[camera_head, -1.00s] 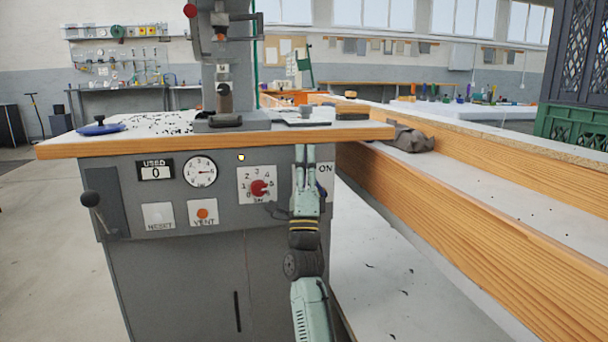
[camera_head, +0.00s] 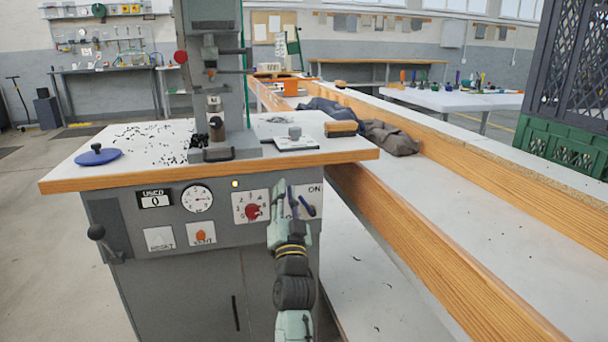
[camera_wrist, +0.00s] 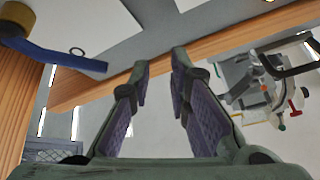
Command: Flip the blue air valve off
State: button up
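The blue air valve handle (camera_head: 308,206) is on the front panel of the grey press cabinet, below the "ON" label, and slants down to the right. My gripper (camera_head: 289,192) is in front of the panel, just left of the handle, and partly covers the valve plate. In the wrist view my gripper (camera_wrist: 160,62) is open, with nothing between its fingers, and the handle lies apart from them to the left.
The red dial (camera_head: 252,211) is left of my gripper, with the orange VENT button (camera_head: 201,236) farther left. The wooden tabletop edge (camera_head: 210,172) overhangs the panel. A long wooden beam (camera_head: 420,255) runs close on the right. The floor left of the cabinet is clear.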

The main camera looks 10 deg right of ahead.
aim_at(304, 204)
jog(key=s+d+f+n+g+h+p, duration=0.1)
jog(key=s+d+f+n+g+p, duration=0.25)
jog(key=s+n+g+p, duration=0.55)
jog(key=w+n+t+p, duration=0.1)
jog(key=w, duration=0.2)
jog(key=w+d+n+t, duration=0.1)
jog(key=w, duration=0.3)
jog(key=w+t+p, duration=0.1)
jog(key=w, duration=0.3)
jog(key=shift+w+d+f+n+p, duration=0.15)
jog(key=shift+d+f+n+p, duration=0.15)
jog(key=shift+d+n+p, duration=0.1)
grip_shut()
